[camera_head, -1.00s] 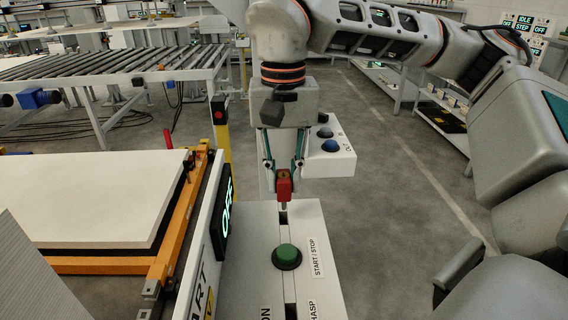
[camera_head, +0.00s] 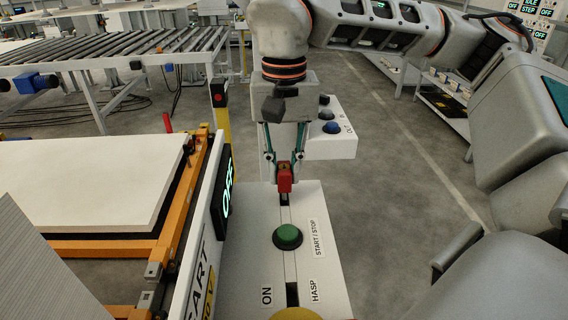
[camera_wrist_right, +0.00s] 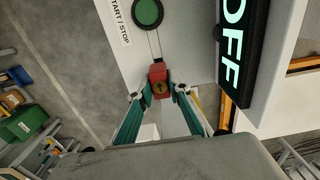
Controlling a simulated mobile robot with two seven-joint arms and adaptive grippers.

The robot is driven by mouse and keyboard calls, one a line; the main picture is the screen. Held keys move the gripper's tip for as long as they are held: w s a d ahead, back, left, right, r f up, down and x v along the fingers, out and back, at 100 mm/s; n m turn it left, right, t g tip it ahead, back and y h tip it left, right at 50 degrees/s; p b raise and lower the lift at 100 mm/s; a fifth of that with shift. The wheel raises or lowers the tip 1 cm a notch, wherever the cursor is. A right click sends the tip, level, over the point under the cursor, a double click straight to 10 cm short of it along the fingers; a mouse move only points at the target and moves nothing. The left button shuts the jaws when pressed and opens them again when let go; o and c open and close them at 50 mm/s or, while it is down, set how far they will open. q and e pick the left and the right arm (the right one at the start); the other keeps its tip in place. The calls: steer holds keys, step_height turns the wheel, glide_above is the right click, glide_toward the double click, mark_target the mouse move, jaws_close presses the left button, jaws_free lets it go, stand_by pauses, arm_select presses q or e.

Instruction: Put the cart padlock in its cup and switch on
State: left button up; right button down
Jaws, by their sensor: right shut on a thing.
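A small red padlock (camera_head: 285,178) is held between the fingers of my right gripper (camera_head: 284,170), over the far end of the white control box. In the right wrist view the red padlock (camera_wrist_right: 158,78) sits between the tips of my right gripper (camera_wrist_right: 158,90), its keyhole side facing the camera. The white box (camera_head: 325,262) carries a green START/STOP button (camera_head: 287,236), a slot, and the labels ON and HASP. A yellow round part (camera_head: 297,314) shows at the bottom edge. A display (camera_head: 227,187) beside the box reads OFF. My left gripper is not in view.
An orange-framed cart (camera_head: 185,205) with a white board (camera_head: 90,180) stands at left. A small white box with buttons (camera_head: 335,143) is behind my right gripper. A roller conveyor (camera_head: 110,65) is at the back left. Open floor lies to the right.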

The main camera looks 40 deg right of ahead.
steer(key=shift+f+b, duration=0.4)
steer(key=shift+f, duration=1.15)
steer(key=c, duration=1.8)
jaws_free()
steer(key=shift+r, duration=0.1)
step_height(320, 180, up, 12)
steer(key=shift+f, duration=0.1)
